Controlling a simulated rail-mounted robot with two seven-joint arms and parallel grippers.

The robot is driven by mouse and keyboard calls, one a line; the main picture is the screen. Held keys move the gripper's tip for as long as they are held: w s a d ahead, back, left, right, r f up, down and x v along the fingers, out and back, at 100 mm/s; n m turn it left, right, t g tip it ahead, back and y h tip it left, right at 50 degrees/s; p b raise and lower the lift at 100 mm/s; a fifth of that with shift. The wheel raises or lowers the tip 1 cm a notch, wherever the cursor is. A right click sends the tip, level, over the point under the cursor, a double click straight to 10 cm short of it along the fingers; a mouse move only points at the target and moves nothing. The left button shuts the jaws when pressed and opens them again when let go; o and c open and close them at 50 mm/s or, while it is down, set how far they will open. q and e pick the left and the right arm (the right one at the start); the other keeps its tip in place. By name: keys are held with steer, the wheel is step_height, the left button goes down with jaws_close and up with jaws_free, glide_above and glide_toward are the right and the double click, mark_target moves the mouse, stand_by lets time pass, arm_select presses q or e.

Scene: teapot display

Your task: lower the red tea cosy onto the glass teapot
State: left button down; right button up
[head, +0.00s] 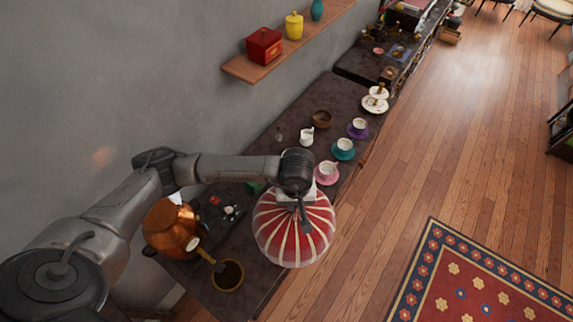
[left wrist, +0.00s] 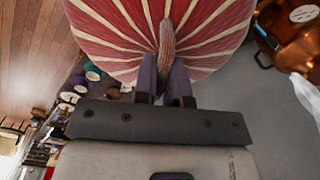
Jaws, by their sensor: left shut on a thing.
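The red tea cosy (head: 293,238) with cream stripes hangs below my left gripper (head: 294,205) in the head view. In the left wrist view the cosy (left wrist: 125,25) fills the top of the picture. There my left gripper (left wrist: 165,75) has its two fingers closed on the knob at the cosy's top. The cosy covers part of the counter's front edge in the head view. I cannot tell how high it is above the counter. The glass teapot is not visible in either view. My right gripper is not in view.
A copper kettle (head: 172,228) and a bowl of dark stuff (head: 228,276) stand left of the cosy on the dark counter (head: 262,292). Cups on pink (head: 327,173), teal (head: 343,149) and purple (head: 358,128) saucers stand behind it. A wooden shelf (head: 290,52) is on the wall.

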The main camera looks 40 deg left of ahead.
arm_select(q)
steer(key=w+a+f+n+b, duration=0.1)
steer(key=w+a+n, duration=0.1)
steer(key=w+n, duration=0.1)
steer(key=w+a+f+n+b, duration=0.1)
steer(key=w+a+n, duration=0.1)
steer(key=n, duration=0.3)
steer(key=w+a+f+n+b, duration=0.1)
steer(key=w+a+f+n, duration=0.1)
steer(key=w+n, duration=0.2)
steer(key=shift+n, duration=0.6)
steer(key=w+a+f+n+b, duration=0.5)
steer(key=a+f+n+b, duration=0.2)
steer(key=n, duration=0.8)
step_height(320, 180, down, 2)
steer(key=shift+w+a+f, duration=0.15)
steer(key=shift+w+a, duration=0.1)
steer(key=shift+w, duration=0.15)
steer(key=shift+f, duration=0.1)
